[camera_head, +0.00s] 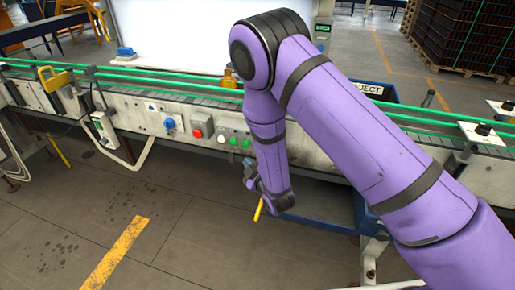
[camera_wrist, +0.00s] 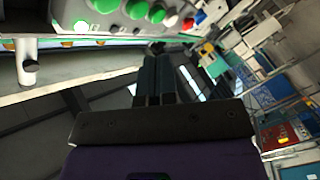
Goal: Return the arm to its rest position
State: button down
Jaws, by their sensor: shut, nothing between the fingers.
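My purple arm reaches from the lower right over the conveyor's near side and bends downward at its elbow in the head view. My gripper (camera_wrist: 154,56) shows in the wrist view with its two dark fingers together and nothing between them. In the head view the gripper is mostly hidden by the arm and cannot be made out clearly. The conveyor (camera_head: 160,84) with green rails runs behind the arm. An amber bottle (camera_head: 228,79) stands on it, just left of my elbow.
The conveyor's front panel carries a red button (camera_head: 197,133) and green buttons close to my forearm. A blue bin labelled REJECT (camera_head: 368,89) is behind my arm. Stacked dark crates (camera_head: 465,35) stand at the back right. The floor at the lower left is clear.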

dwell(0.4)
jog(key=d+r+m+g+h, duration=0.1)
jog(key=d+r+m+h, duration=0.15)
jog(key=d+r, duration=0.45)
jog(key=s+d+r+m+g+h, duration=0.1)
jog(key=d+r+m+g, duration=0.2)
jog(key=r, duration=0.9)
jog(key=d+r+m+h, duration=0.25)
jog(key=d+r, duration=0.35)
jog(key=r, duration=0.3)
jog(key=s+d+r+m+g, duration=0.2)
jog(key=s+d+r, duration=0.1)
jog(key=s, duration=0.7)
jog(key=s+d+r+m+g+h, duration=0.1)
jog(key=s+d+r, duration=0.3)
jog(key=s, duration=0.7)
jog(key=s+d+r+m+g, duration=0.3)
jog(key=s+d, duration=0.3)
jog(key=s, duration=0.4)
jog(key=shift+s+d+r+m+h, duration=0.15)
jog(key=shift+d+r+m+h, duration=0.2)
jog(key=shift+r+m, duration=0.25)
